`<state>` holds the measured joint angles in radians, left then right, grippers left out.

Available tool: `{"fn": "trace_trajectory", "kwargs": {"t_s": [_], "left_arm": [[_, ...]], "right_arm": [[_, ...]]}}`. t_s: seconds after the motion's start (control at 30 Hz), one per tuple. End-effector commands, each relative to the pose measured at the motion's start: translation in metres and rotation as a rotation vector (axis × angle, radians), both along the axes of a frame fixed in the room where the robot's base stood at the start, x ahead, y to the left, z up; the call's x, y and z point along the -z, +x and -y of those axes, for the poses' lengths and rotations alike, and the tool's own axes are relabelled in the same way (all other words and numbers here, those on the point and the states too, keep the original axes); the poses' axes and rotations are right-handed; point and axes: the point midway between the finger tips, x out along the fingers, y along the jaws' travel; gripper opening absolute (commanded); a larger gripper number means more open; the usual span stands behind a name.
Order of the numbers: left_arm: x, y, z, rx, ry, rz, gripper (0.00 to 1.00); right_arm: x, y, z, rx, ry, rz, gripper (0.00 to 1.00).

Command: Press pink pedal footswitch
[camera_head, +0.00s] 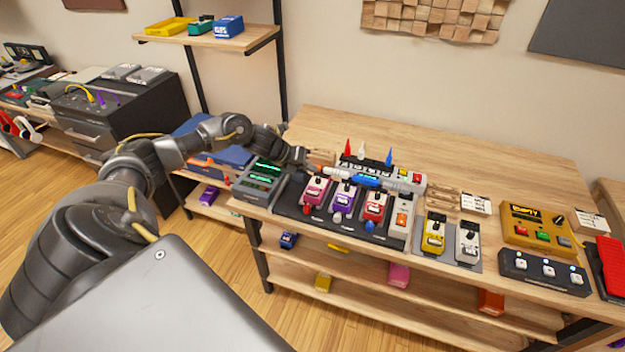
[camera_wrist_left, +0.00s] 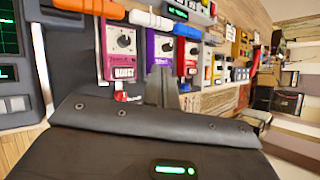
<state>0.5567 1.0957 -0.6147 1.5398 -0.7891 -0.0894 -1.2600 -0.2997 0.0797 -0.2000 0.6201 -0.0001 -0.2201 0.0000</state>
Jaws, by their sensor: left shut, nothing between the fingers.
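The pink pedal (camera_head: 318,190) lies on a dark board on the table, at the left end of a row of pedals. It also shows in the wrist view (camera_wrist_left: 121,42), with a dark dial. A red cap (camera_head: 308,209) is at its near end; that cap is partly visible in the wrist view (camera_wrist_left: 121,96). My left gripper (camera_head: 308,160) is beyond the pink pedal's far end in the head view, small and hard to make out. In the wrist view its fingers (camera_wrist_left: 163,76) are shut and empty, appearing over the purple pedal's lower part. My right gripper is not in view.
A purple pedal (camera_head: 344,196) and a red pedal (camera_head: 375,206) stand close to the right of the pink one. A grey device with green displays (camera_head: 259,182) is on the left. Colored jacks and a blue-white cylinder (camera_head: 366,179) lie behind the row.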

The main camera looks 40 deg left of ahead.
Motion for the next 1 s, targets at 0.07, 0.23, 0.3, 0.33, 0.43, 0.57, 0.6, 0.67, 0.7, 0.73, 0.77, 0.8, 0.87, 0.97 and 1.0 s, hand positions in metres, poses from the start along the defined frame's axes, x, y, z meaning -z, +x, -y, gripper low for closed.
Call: {"fn": "trace_trajectory", "kwargs": {"t_s": [0.07,0.23,0.3,0.33,0.43,0.57,0.6,0.67,0.7,0.73,0.77,0.8,0.87,0.97,1.0], "left_arm": [[0.011,0.000,0.000,0.000,-0.001,-0.001,0.00],[0.033,0.000,0.000,-0.002,-0.002,-0.001,0.00],[0.043,0.000,0.000,-0.001,-0.001,-0.001,0.00],[0.047,0.000,0.000,-0.001,-0.001,-0.001,0.00],[0.062,0.000,0.000,-0.001,-0.001,-0.001,0.00],[0.074,0.000,0.000,-0.001,-0.001,0.000,0.00],[0.077,0.000,0.000,-0.001,-0.001,0.000,0.00],[0.078,0.000,0.000,-0.001,-0.001,0.001,0.00],[0.079,0.000,0.000,-0.001,-0.001,0.001,0.00],[0.079,0.000,0.000,-0.001,-0.001,0.001,0.00],[0.079,0.000,0.000,-0.001,-0.001,0.001,0.00],[0.078,0.000,0.000,-0.001,-0.001,0.001,0.00],[0.078,0.000,0.000,-0.001,-0.001,0.001,0.00],[0.078,0.000,0.000,-0.001,-0.001,0.001,0.00],[0.078,0.000,0.000,-0.001,-0.001,0.001,0.00]], "right_arm": [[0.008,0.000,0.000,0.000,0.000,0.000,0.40],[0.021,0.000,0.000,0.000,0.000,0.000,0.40],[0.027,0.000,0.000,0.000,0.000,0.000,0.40],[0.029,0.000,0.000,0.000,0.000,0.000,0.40],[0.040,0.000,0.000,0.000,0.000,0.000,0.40],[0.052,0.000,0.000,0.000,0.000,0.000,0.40],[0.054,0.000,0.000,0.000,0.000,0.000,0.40],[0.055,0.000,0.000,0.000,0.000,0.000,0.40],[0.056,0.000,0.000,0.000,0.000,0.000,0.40],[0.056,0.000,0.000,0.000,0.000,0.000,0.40],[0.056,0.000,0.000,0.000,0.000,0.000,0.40],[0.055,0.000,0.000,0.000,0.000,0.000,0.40],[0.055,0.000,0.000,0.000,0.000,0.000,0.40],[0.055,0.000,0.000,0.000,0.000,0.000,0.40],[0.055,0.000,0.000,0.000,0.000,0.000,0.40]]}}
